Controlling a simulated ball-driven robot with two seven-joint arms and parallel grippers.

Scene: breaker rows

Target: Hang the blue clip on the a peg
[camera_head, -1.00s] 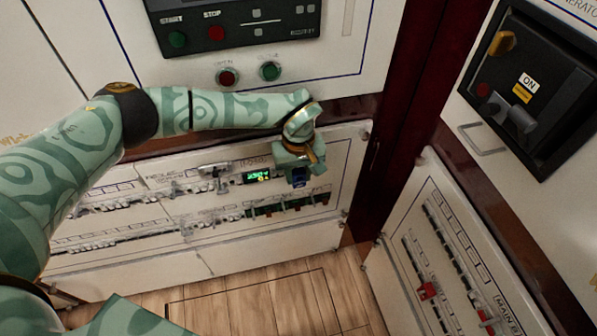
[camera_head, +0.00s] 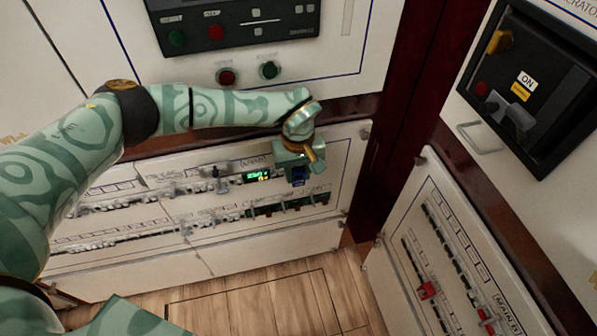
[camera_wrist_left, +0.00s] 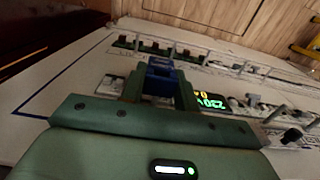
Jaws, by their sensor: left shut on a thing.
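The blue clip (camera_head: 299,175) is in my left gripper (camera_head: 297,170), in front of the lower breaker panel. In the left wrist view the blue clip (camera_wrist_left: 160,75) sits between the two green fingers of the left gripper (camera_wrist_left: 161,88), which are shut on it. The clip is just beside the green lit display (camera_head: 257,176) of the upper breaker row. I cannot tell whether the clip touches the panel. I cannot make out a peg marked "a" in these views. My right gripper is not in view.
The lower breaker row (camera_head: 288,206) runs just below the clip. At the right are a side breaker panel (camera_head: 450,250) and a black switch box (camera_head: 530,85). The wooden floor (camera_head: 270,300) is clear.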

